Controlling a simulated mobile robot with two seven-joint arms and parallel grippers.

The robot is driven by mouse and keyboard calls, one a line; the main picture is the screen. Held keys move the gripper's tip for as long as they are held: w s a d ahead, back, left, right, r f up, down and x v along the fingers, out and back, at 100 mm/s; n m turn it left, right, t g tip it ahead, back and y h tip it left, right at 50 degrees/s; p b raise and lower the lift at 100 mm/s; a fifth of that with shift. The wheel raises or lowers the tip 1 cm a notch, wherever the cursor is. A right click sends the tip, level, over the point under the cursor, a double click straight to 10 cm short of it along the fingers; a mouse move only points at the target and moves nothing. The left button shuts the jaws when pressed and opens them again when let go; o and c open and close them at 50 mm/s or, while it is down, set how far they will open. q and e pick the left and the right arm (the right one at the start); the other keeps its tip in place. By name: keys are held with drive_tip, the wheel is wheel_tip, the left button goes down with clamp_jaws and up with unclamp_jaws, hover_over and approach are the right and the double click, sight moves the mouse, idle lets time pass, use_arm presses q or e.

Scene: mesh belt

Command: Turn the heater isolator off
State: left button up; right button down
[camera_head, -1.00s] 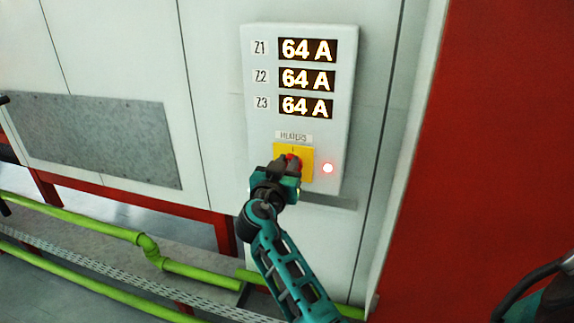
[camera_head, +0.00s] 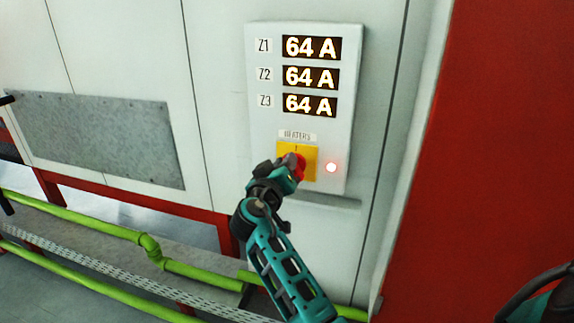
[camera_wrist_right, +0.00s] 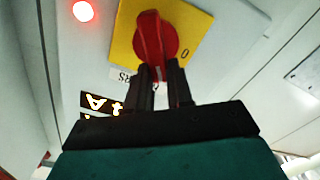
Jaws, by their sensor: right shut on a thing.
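The heater isolator is a red rotary knob (camera_head: 300,166) on a yellow plate (camera_head: 311,168), low on a pale panel box, under a HEATERS label (camera_head: 298,137). An I mark shows at the plate's top. In the right wrist view, the red knob (camera_wrist_right: 155,38) stands between my right gripper's two dark fingers (camera_wrist_right: 163,75), which are shut on its near end. A 0 mark shows at the plate's right in that view. In the head view, my right gripper (camera_head: 291,172) reaches the knob from the lower left and partly hides it.
Above the knob, displays Z1 (camera_head: 311,48), Z2 and Z3 each read 64 A. A red lamp (camera_head: 331,168) is lit right of the plate. Green pipes (camera_head: 95,220) run along the lower left. A red wall (camera_head: 480,150) stands at right.

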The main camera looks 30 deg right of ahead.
drive_tip(key=n+p, duration=0.1)
drive_tip(key=n, duration=0.2)
drive_tip(key=f+n+p, duration=0.1)
drive_tip(key=n, duration=0.3)
drive_tip(key=w+n+p, duration=0.1)
drive_tip(key=n, duration=0.3)
drive_tip(key=shift+a+f, duration=0.25)
drive_tip(key=shift+f, duration=0.15)
idle(0.3)
drive_tip(key=c, duration=1)
unclamp_jaws()
drive_tip(key=shift+f, duration=0.15)
drive_tip(key=shift+s+a, duration=0.1)
